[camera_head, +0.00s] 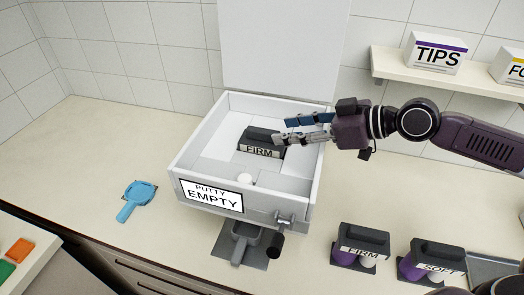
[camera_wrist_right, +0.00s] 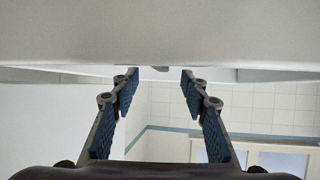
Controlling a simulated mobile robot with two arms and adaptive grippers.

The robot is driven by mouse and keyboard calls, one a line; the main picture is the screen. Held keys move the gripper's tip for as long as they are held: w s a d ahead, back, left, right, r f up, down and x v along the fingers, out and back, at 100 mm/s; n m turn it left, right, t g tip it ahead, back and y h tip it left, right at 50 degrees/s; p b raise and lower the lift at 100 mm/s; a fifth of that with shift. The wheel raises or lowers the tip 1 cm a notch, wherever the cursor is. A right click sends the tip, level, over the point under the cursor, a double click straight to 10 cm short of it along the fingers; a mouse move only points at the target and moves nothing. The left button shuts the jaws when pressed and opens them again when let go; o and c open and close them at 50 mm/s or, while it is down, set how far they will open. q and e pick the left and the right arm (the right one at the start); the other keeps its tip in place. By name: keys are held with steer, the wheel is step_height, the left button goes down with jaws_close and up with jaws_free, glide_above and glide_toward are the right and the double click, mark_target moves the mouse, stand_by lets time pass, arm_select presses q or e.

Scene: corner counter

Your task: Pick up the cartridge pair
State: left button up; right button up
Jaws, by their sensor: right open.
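A dark cartridge pair labelled FIRM (camera_head: 260,151) lies inside the open white box (camera_head: 180,160), whose front label reads PUTTY EMPTY. My right gripper (camera_head: 281,130) reaches in from the right, with its fingertips over the box at the right end of this pair. In the right wrist view the same gripper (camera_wrist_right: 160,78) has its fingers apart with nothing between them. The head view does not show clearly whether the fingers touch the pair. Two more pairs, FIRM (camera_head: 361,245) and SOFT (camera_head: 433,262), stand on the counter at front right. My left gripper is not in view.
The box's white lid (camera_head: 280,45) stands up behind it. A dark lever (camera_head: 277,243) sticks out at the box's front right. A blue scoop-like tool (camera_head: 135,200) lies to the left. A shelf (camera_head: 400,72) holds a TIPS box (camera_head: 434,54).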

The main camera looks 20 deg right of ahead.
mark_target(268, 131)
steer(key=shift+w+a+r+p, duration=0.1)
steer(key=shift+a+p, duration=0.2)
steer(key=shift+p, duration=0.05)
steer(key=p+x, duration=0.1)
steer(key=x, duration=0.1)
steer(key=p+x, duration=0.1)
steer(key=x, duration=0.1)
steer(key=shift+w+p, duration=0.35)
steer(key=shift+w, duration=0.05)
steer(key=shift+w+a+f, duration=0.1)
steer(key=shift+w+f, duration=0.05)
steer(key=shift+f, duration=0.2)
steer(key=shift+c, duration=0.2)
jaws_close()
steer(key=shift+r, duration=0.15)
